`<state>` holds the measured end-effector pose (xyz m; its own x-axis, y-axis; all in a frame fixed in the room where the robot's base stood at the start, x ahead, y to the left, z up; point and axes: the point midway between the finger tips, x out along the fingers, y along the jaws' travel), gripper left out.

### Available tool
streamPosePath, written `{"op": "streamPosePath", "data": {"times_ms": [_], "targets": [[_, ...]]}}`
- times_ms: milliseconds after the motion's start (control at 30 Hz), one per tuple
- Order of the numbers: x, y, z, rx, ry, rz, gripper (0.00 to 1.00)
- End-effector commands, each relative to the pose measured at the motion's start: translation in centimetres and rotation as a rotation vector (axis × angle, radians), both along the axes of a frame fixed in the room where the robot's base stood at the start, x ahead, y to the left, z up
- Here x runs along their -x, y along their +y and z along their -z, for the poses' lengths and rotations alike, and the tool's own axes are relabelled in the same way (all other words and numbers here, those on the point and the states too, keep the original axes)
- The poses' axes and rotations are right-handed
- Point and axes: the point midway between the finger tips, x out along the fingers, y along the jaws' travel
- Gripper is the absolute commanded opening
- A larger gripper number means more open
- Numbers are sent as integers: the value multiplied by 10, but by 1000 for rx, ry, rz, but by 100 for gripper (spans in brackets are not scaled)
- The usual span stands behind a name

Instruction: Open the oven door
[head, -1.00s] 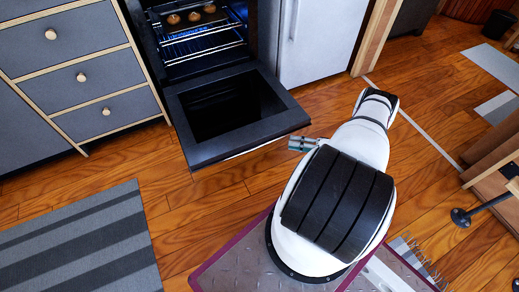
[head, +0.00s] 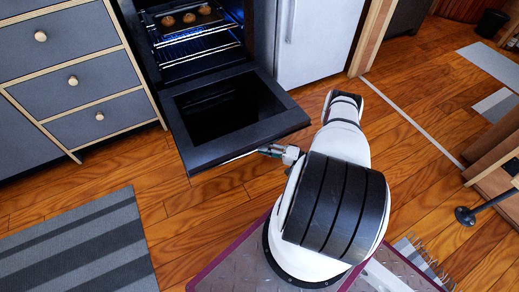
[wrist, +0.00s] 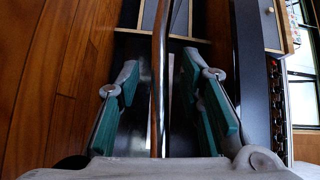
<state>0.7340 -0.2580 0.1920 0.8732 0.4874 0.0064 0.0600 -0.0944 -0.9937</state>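The oven door (head: 182,140) is swung down and out from the oven (head: 150,60), so the lit racks inside show. Whether it is fully level I cannot tell. My gripper (head: 268,151) is at the door's outer front edge, low and right of its middle, partly hidden by the door. In the wrist view my gripper (wrist: 160,95) is open, with teal-padded fingers apart on both sides of a long bar, the oven handle (wrist: 157,80). Gaps show on both sides of the bar.
Round baked items (head: 188,17) sit on the upper rack. Grey drawers (head: 75,80) stand left of the oven and a white fridge (head: 305,40) right of it. A striped rug (head: 80,245) lies front left. Wooden floor is clear before the door.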

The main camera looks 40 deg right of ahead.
Motion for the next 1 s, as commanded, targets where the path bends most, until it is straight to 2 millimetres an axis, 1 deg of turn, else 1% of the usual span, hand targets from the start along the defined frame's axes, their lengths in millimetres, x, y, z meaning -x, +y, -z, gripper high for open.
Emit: {"op": "streamPosePath", "data": {"times_ms": [100, 200, 533, 567, 600, 700, 900, 1000], "targets": [[-12, 7, 1, 0, 1, -1, 34], [-17, 10, 1, 0, 1, -1, 34], [-20, 11, 0, 0, 1, 0, 34], [-20, 11, 0, 0, 1, 0, 29], [-20, 11, 0, 0, 1, 0, 20], [-20, 11, 0, 0, 1, 0, 0], [-20, 11, 0, 0, 1, 0, 0], [-20, 11, -4, -2, 5, 0, 0]]}}
